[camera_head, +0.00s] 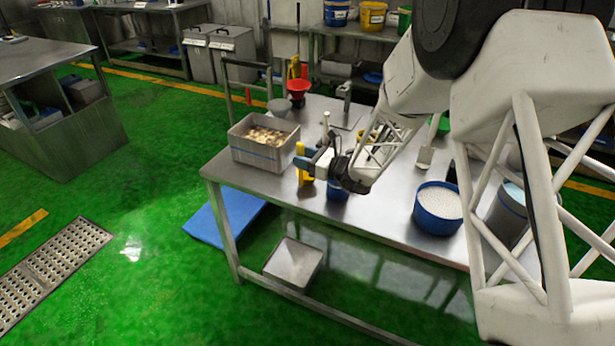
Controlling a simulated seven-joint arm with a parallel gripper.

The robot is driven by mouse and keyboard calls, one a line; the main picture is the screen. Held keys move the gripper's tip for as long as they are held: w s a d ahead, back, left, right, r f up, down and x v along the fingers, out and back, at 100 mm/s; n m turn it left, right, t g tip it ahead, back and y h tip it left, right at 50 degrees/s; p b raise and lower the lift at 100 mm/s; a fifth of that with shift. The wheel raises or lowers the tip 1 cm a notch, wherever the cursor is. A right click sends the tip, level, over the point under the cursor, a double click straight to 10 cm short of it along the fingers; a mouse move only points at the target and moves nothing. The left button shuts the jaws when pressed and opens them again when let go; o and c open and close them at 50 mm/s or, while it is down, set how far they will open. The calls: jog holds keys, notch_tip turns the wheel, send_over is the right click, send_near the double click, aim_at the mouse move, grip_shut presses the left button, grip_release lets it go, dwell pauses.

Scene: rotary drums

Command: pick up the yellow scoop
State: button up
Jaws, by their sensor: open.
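A narrow yellow piece (302,174), seemingly the yellow scoop, shows on the steel table (270,185) just right of the grey bin. My gripper (311,159) is open at its right side, with the blue fingertips close to it. The fingers partly cover the yellow piece, and I cannot tell whether they touch it. A second yellow thing (367,136) shows behind my forearm, partly hidden, so its shape is unclear.
A grey bin (262,158) with pale brown contents stands left of my gripper. A blue cup (337,191) is below my wrist. A blue tub of white grains (438,207) stands to the right. A red funnel (298,87) is at the back. The front table edge is close.

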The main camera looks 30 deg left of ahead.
jog(key=shift+a, duration=0.65)
jog(key=shift+c, duration=0.3)
grip_shut()
